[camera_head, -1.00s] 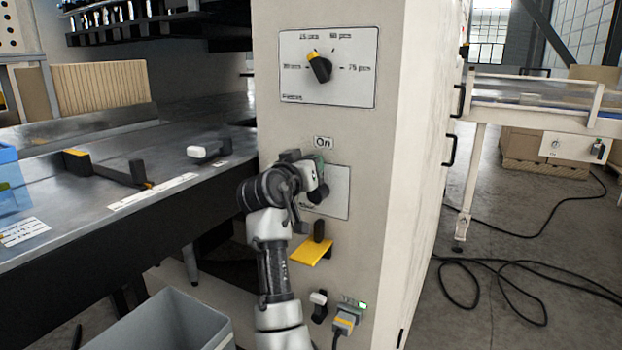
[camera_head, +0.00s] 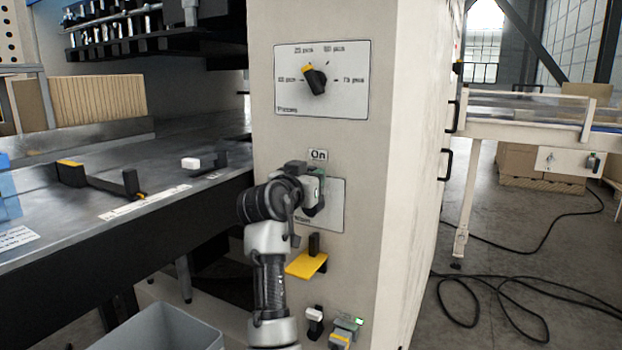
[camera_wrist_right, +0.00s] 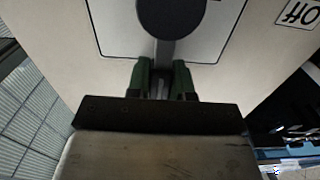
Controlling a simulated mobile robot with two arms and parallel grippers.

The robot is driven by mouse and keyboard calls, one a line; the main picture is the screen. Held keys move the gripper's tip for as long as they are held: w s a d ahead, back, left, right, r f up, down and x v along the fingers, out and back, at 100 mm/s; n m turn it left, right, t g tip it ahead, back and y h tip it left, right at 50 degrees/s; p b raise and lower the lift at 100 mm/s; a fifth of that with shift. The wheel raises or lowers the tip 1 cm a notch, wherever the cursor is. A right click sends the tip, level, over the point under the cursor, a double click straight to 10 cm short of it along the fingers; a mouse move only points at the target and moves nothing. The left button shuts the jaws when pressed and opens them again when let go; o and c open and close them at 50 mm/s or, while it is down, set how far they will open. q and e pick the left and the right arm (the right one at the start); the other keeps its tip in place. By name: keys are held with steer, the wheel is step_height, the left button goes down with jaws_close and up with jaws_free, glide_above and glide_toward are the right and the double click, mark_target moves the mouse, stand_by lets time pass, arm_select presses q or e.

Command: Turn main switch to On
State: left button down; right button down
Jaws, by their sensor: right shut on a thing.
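The main switch is on the pale machine column, on a light plate (camera_head: 333,205) below the "On" label (camera_head: 318,155). In the camera_head view my right gripper (camera_head: 315,190) is at the plate and hides the switch there. In the right wrist view the switch's dark round knob (camera_wrist_right: 172,18) stands in front of the plate, at the top. The green fingers of my right gripper (camera_wrist_right: 165,80) are shut on the switch; the exact grip is partly hidden. An "Off" label (camera_wrist_right: 299,12) shows upside down at the upper right. My left gripper is not in view.
A black and yellow selector knob (camera_head: 315,80) is higher on the column. A yellow bracket (camera_head: 305,265) is below my gripper. A metal table (camera_head: 165,165) is to the left, a grey bin (camera_head: 160,325) at the lower left. Cables (camera_head: 500,300) lie on the right floor.

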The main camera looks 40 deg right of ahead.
steer(key=c, duration=1)
jaws_free()
steer(key=v, duration=1)
steer(key=shift+s+a, duration=0.2)
steer(key=shift+a, duration=0.15)
steer(key=shift+f, duration=0.15)
